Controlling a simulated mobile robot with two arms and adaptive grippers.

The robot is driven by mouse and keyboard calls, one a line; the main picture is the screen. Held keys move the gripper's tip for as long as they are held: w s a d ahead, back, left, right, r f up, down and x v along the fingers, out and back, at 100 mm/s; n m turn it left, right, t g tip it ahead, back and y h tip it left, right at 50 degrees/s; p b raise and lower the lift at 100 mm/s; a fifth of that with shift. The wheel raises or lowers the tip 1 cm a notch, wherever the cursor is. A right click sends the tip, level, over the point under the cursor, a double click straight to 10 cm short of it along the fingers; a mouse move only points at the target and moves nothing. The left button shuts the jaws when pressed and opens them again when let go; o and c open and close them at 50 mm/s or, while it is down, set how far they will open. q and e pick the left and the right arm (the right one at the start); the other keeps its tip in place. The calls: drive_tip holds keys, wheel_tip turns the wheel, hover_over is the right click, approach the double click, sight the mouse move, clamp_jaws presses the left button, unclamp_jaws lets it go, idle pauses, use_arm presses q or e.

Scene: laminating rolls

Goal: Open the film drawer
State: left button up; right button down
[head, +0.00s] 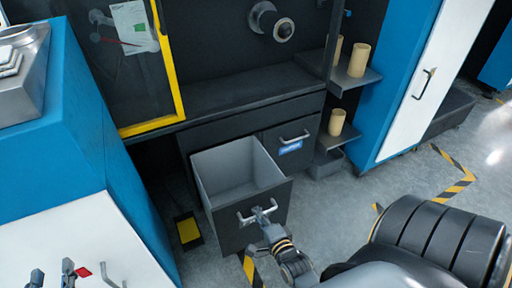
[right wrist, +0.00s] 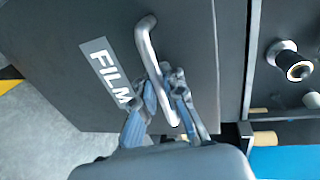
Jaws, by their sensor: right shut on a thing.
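The film drawer (head: 226,210) is pulled out of the dark cabinet, and its grey inside looks empty from above. Its dark front also fills much of the right wrist view (right wrist: 195,45), with a "FILM" label (right wrist: 107,72) beside a bar handle (right wrist: 148,45). My right gripper (head: 264,216) is at the drawer front with its fingers closed around the handle; they also show in the right wrist view (right wrist: 165,90). My left gripper (head: 53,274) is at the lower left, fingers apart and empty, in front of a white panel, far from the drawer.
A closed drawer with a blue label (head: 291,148) is right of the open one. Shelves (head: 355,78) with tan rolls (head: 359,60) stand further right. A blue-and-white cabinet (head: 85,150) is close on the left. Grey floor (head: 335,205) is clear right of the drawer.

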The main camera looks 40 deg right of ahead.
use_arm(q)
drive_tip(key=shift+f, duration=0.3)
use_arm(e)
drive_tip(key=shift+s+r, duration=0.1)
use_arm(q)
drive_tip(key=shift+s, duration=0.1)
use_arm(e)
drive_tip(key=c, duration=1.7)
unclamp_jaws()
drive_tip(key=v, duration=1.2)
drive_tip(key=shift+d, duration=0.1)
